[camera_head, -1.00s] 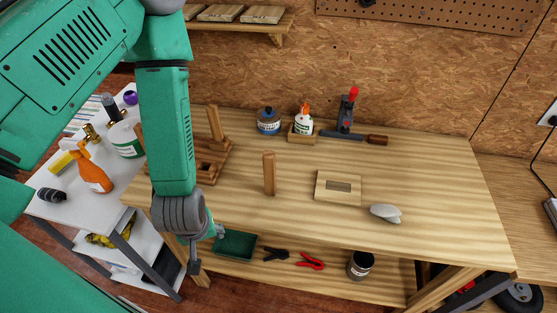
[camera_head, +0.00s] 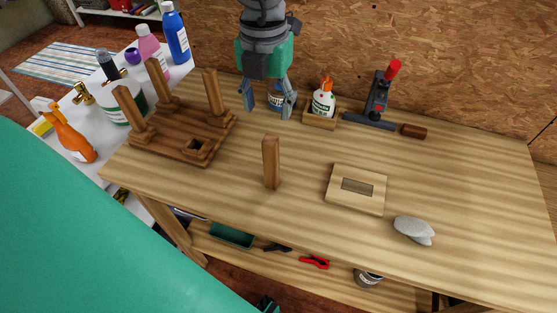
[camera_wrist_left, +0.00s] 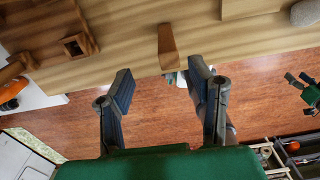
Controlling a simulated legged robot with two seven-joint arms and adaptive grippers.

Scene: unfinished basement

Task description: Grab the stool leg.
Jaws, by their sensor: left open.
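The loose wooden stool leg (camera_head: 271,162) stands upright on the workbench, left of centre. It also shows in the left wrist view (camera_wrist_left: 168,48), just beyond the fingertips. The upturned stool seat (camera_head: 170,138) lies to its left with three legs standing in it and an empty square socket at the near right corner. My left gripper (camera_head: 267,108) is open and empty, pointing down over the back of the bench, behind the leg in the head view. Its two fingers (camera_wrist_left: 161,76) are spread apart in the wrist view. A small dark and green part at the head view's bottom edge may be my right gripper (camera_head: 268,303).
A blue-labelled jar (camera_head: 275,97) is partly hidden behind the left fingers. A glue bottle (camera_head: 323,98) in a wooden holder and a clamp-like tool (camera_head: 378,100) stand at the back. A wooden block with a slot (camera_head: 356,190) and a grey stone-like object (camera_head: 414,230) lie to the right.

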